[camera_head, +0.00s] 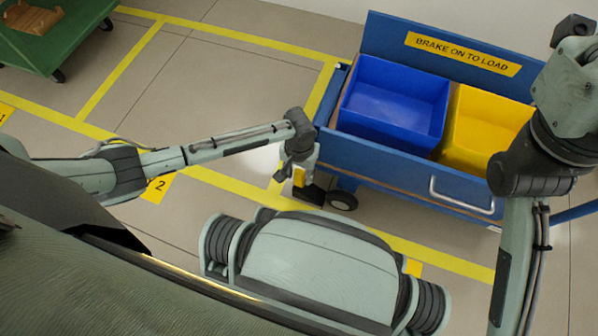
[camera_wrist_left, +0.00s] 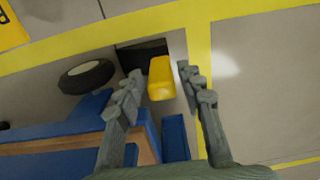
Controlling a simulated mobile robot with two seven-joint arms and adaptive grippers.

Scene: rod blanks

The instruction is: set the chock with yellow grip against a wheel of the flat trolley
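The chock is a black block (camera_head: 308,195) with a yellow grip (camera_head: 299,177), on the floor at the left end of the flat trolley (camera_head: 400,160). It lies beside a black trolley wheel (camera_head: 342,200), very close to it; I cannot tell if they touch. In the left wrist view the yellow grip (camera_wrist_left: 161,80) lies between the fingers of my left gripper (camera_wrist_left: 161,74), with a small gap at the left finger. The black block (camera_wrist_left: 142,54) shows behind it, beside the wheel (camera_wrist_left: 87,76). My left gripper looks open around the grip. My right gripper is out of view.
The trolley carries a blue bin (camera_head: 393,100) and a yellow bin (camera_head: 490,128). A green cart (camera_head: 45,45) stands at the far left. Yellow lines (camera_head: 235,188) mark the floor, which is clear between the cart and the trolley.

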